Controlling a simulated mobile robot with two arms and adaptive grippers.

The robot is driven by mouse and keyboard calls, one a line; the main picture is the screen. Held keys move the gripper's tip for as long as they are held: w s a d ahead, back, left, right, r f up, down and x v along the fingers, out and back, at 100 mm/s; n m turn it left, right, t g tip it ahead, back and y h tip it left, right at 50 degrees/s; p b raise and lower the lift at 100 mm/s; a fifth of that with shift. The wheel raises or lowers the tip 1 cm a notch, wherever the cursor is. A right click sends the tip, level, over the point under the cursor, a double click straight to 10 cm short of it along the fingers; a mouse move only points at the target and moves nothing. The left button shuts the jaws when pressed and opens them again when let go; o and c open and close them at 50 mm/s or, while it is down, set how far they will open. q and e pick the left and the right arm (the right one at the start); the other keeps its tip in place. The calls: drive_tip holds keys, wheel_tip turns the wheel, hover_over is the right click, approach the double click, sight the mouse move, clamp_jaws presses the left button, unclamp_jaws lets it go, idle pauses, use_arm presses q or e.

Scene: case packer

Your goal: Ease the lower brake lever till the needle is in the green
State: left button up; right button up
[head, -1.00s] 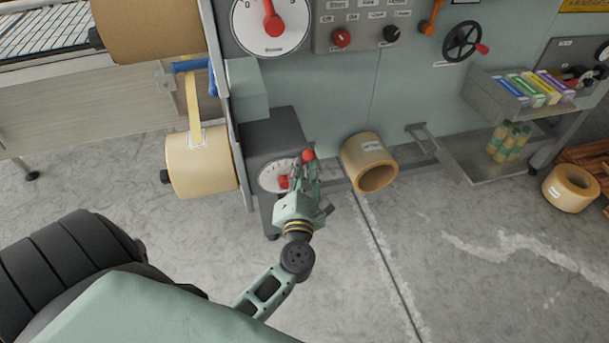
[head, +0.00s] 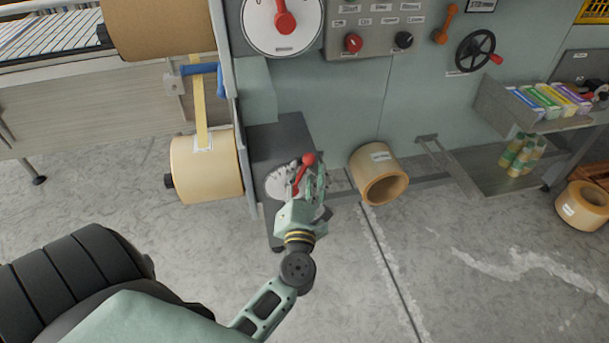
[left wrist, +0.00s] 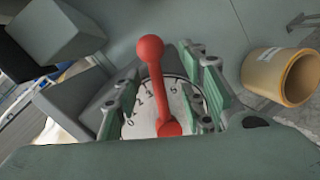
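The lower brake lever (head: 301,176) is red with a ball knob. It stands in front of a white dial (head: 277,182) on a grey housing. In the left wrist view the lever (left wrist: 156,85) rises between the spread fingers of my left gripper (left wrist: 160,95), with gaps on both sides. Dial numbers (left wrist: 140,122) show behind it. The lever and fingers cover part of the dial, and I cannot make out a needle or a green zone. In the head view my left gripper (head: 312,185) is at the lever. My right gripper is out of view.
A larger upper dial (head: 283,42) with a red pointer is above, beside a knob panel (head: 375,25). A tape roll (head: 205,168) hangs left of the housing. A loose roll (head: 380,172) lies close on the right. The floor in front is clear.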

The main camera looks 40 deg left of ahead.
use_arm(q)
drive_tip(key=v, duration=1.2)
drive_tip(key=shift+d+r, duration=0.1)
